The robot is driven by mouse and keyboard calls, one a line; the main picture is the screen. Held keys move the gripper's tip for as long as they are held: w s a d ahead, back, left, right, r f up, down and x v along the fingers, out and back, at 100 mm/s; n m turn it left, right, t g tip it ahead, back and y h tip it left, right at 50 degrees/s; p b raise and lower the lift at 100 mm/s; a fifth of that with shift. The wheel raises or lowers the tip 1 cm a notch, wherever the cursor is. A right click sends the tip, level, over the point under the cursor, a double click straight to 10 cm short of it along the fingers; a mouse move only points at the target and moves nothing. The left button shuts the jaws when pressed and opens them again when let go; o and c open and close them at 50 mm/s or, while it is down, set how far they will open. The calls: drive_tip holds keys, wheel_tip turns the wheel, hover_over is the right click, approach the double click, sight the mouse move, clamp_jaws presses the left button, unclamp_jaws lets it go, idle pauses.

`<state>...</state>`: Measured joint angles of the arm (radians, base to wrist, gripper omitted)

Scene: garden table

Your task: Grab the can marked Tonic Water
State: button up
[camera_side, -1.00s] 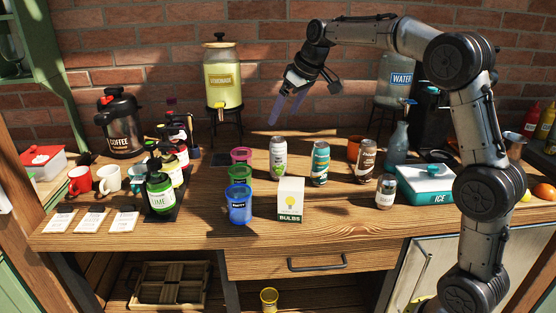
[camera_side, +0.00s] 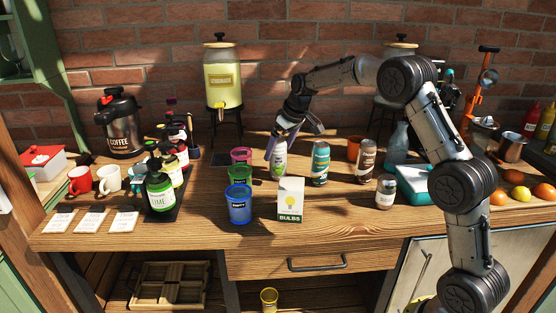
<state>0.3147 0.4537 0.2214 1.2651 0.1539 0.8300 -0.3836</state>
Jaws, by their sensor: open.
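Three cans stand upright in a row on the wooden table: a white and green can (camera_side: 279,163), a teal can (camera_side: 320,164) and a dark brown can (camera_side: 366,161). Their print is too small to read, so I cannot tell which is marked Tonic Water. My gripper (camera_side: 285,143) is open and points down at the top of the white and green can, partly hiding it. One finger shows at the can's left. I cannot tell whether the fingers touch it.
Pink, green and blue cups (camera_side: 238,205) stand left of the cans. A bulbs box (camera_side: 291,200) and a small jar (camera_side: 385,192) stand in front. A blue-grey bottle (camera_side: 397,146) and a teal ice box (camera_side: 417,186) are to the right. The lemonade dispenser (camera_side: 221,76) stands behind.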

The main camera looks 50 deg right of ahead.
sight(275, 156)
drive_tip(key=x, duration=0.4)
drive_tip(key=shift+w, duration=0.15)
drive_tip(key=shift+c, duration=0.2)
clamp_jaws()
